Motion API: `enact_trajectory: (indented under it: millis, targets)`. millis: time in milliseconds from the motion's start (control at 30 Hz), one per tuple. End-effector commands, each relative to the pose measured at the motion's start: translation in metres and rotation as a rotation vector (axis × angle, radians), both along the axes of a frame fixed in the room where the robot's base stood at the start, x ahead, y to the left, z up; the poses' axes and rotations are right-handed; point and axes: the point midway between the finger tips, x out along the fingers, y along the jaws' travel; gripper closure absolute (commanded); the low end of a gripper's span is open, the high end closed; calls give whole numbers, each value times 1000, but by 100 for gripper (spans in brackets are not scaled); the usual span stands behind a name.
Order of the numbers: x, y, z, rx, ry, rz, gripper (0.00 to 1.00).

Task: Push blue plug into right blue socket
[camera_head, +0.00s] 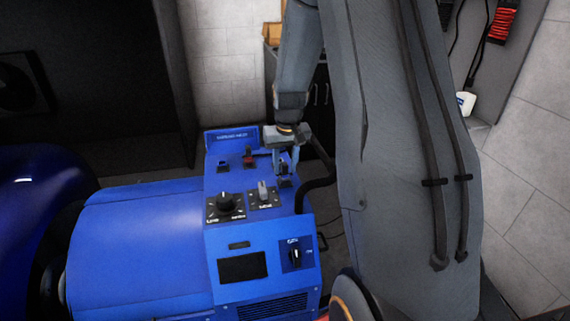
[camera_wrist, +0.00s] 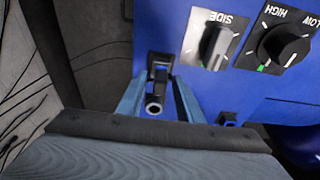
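My gripper (camera_head: 284,168) is over the right end of the blue machine's sloped panel, pointing down. In the wrist view its two blue-grey fingers (camera_wrist: 160,88) stand on either side of a dark plug (camera_wrist: 154,99) with a grey ring-shaped end. I cannot tell whether the fingers press on it. A dark socket (camera_wrist: 160,61) shows just behind the plug on the blue face, and the right socket area (camera_head: 285,183) is under my gripper in the head view. Whether the plug is in the socket is unclear. The plug's blue colour is not clear.
A red plug (camera_head: 249,160) and a left socket (camera_head: 223,166) are on the same panel. A small blue socket (camera_wrist: 228,118) shows in the wrist view. Black knob (camera_head: 226,201) and grey knob (camera_head: 263,193) stick up nearby. A black hose (camera_head: 318,183) runs along the right side.

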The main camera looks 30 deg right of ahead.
Motion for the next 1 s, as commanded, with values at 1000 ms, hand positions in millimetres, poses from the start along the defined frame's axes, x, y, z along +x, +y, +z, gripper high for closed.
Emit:
enact_trajectory:
  millis: [1000]
  targets:
    - [0,0,17,0,-1,0,100]
